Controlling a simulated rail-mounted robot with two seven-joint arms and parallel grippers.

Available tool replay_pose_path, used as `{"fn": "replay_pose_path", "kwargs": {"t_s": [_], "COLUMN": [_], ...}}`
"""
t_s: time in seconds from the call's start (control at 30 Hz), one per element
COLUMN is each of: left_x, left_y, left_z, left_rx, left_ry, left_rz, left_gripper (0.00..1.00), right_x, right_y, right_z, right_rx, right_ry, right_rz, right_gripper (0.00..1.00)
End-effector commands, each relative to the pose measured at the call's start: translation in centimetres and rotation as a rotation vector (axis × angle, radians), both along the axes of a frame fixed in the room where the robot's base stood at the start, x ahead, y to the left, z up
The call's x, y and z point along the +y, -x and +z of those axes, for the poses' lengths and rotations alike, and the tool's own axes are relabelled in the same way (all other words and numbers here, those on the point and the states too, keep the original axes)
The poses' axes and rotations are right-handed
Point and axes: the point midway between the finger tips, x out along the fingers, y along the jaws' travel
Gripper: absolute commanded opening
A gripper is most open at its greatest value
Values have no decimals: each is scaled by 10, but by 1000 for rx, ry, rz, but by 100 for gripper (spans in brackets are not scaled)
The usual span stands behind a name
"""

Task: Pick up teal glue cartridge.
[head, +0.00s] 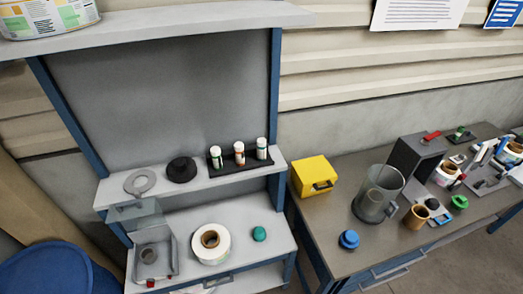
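I cannot pick out a teal glue cartridge with certainty. A small rounded teal object (259,233) sits on the lower white shelf of the bench, right of a white label reel (211,243); I cannot tell whether it is the cartridge. A black rack (240,164) on the shelf above holds three white-capped bottles: one with a green label (216,158), one with a brown-orange label (239,154) and one with a dark green label (262,149). Neither of my grippers is in view.
A grey ring (139,183) and a black disc (181,170) lie on the upper shelf. A clear-walled box (152,255) stands below left. On the right table are a yellow box (315,176), a clear jug (378,194), a blue-lidded item (349,241) and clutter.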

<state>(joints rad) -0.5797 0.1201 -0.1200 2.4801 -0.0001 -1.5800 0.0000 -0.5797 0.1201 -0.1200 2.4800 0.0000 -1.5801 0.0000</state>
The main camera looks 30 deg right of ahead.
Motion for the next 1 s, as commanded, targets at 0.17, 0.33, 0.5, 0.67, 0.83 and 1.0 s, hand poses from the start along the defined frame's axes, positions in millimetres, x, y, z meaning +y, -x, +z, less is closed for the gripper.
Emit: {"fn": "replay_pose_path", "kwargs": {"t_s": [0.17,0.33,0.5,0.67,0.83,1.0], "left_x": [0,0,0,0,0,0], "left_y": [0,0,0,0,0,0], "left_z": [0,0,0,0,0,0], "left_rx": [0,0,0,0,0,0], "left_ry": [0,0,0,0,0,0], "left_rz": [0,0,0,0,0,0], "left_gripper": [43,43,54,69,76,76], "right_x": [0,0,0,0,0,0], "right_y": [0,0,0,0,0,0], "right_z": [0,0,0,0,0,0], "right_rx": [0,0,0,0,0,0], "right_ry": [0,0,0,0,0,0], "right_rz": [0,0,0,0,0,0], "right_gripper": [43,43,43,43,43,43]}}
